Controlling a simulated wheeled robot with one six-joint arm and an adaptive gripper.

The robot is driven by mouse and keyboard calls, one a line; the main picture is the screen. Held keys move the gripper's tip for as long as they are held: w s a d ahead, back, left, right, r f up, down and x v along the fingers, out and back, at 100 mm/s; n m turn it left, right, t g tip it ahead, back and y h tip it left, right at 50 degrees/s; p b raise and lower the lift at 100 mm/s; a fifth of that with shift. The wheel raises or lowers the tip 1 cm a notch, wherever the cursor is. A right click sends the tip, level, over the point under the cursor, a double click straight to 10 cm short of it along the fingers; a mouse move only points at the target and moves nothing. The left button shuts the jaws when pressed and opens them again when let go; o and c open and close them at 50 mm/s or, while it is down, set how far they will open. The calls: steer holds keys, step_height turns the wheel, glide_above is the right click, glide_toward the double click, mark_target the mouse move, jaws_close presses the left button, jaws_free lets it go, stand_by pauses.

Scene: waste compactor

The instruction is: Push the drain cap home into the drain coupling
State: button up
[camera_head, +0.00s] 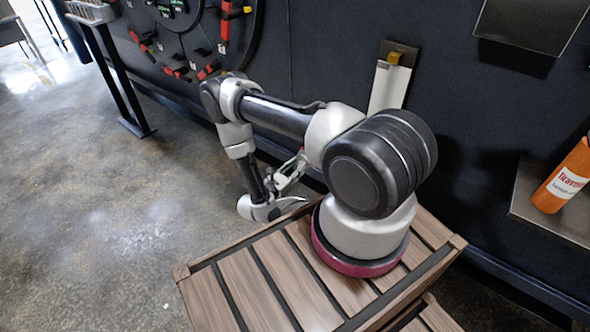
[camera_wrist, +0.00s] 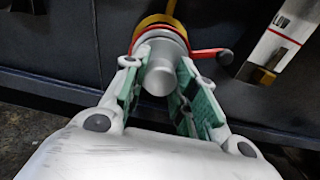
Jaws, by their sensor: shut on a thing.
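In the wrist view, my gripper (camera_wrist: 158,92) has its two green-padded fingers on either side of a grey, round-ended drain cap (camera_wrist: 157,74) and is shut on it. Behind the cap is the drain coupling (camera_wrist: 158,34), with a grey collar, a red ring and a yellow part above. The cap lines up with the coupling and meets its collar in this view; how deep it sits I cannot tell. In the head view, my gripper (camera_head: 282,182) is low beside the dark wall, partly hidden by my arm. The cap and coupling cannot be made out there.
A red lever (camera_wrist: 208,53) sticks out to the right of the coupling. A white panel with a yellow-brown latch (camera_wrist: 264,75) is at the right. In the head view, an orange bottle (camera_head: 563,180) stands on a shelf at the right. The floor at the left is clear.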

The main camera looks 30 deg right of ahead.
steer(key=shift+x, duration=1.05)
jaws_close()
steer(key=o, duration=1.4)
jaws_free()
steer(key=v, duration=0.7)
